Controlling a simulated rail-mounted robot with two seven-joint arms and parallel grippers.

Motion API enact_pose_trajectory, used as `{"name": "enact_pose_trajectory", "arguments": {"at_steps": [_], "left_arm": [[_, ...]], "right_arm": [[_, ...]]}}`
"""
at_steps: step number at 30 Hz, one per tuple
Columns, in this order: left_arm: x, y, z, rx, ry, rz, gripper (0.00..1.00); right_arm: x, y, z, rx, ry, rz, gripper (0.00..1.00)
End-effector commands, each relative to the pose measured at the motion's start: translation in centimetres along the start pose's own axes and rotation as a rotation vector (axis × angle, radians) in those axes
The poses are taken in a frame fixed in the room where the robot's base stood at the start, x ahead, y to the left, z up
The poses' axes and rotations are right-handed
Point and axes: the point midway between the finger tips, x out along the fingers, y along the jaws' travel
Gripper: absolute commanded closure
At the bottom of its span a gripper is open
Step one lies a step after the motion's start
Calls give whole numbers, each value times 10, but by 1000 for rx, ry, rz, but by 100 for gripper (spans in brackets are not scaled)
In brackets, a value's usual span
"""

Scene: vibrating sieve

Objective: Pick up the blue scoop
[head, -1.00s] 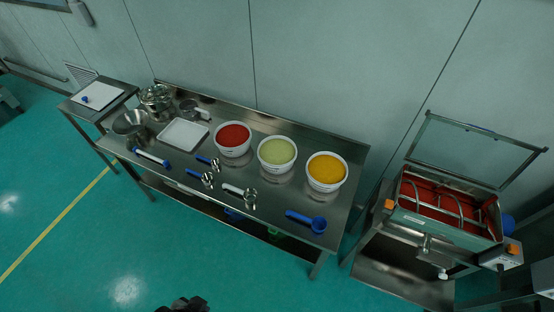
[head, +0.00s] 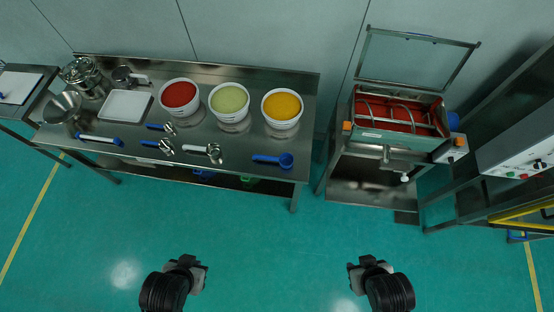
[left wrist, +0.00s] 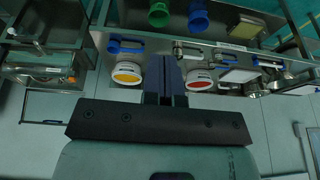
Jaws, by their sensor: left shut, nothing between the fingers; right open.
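The blue scoop (head: 273,160) lies on the right part of the steel table's front edge, in front of the yellow-filled bowl (head: 282,107). It also shows in the left wrist view (left wrist: 124,46), left of the fingers. My left gripper (head: 187,264) is at the bottom of the head view, over the floor and well short of the table. Its fingers (left wrist: 165,80) are shut and empty in the left wrist view. My right gripper (head: 368,264) is open and empty at the bottom right, also far from the scoop.
Bowls of red (head: 180,96) and green (head: 230,101) contents stand on the steel table (head: 240,175). Several metal scoops, a white tray (head: 125,105) and steel pots are to the left. The sieve machine (head: 392,130) stands right of the table. Green floor in front is clear.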

Motion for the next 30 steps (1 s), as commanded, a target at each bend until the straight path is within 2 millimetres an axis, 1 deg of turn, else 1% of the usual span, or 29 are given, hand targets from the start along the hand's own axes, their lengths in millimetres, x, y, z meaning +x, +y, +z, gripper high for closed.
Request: {"name": "enact_pose_trajectory", "arguments": {"at_steps": [6,7,16,23,26,29,30], "left_arm": [[0,1,0,-3,1,2,100],[0,1,0,-3,1,2,98],[0,-1,0,3,0,-2,69],[1,-2,0,8,1,-6,69],[9,-4,-9,6,27,-9,69],[26,-8,-31,8,93,-21,69],[34,-11,-44,11,131,-29,69]], "right_arm": [[0,1,0,-2,0,2,58],[0,1,0,-2,0,2,58],[0,0,0,-1,0,1,58],[1,-1,0,3,1,-3,58],[10,-2,3,5,2,-4,58],[32,-3,10,6,3,-5,58],[44,-4,14,6,3,-5,58]]}}
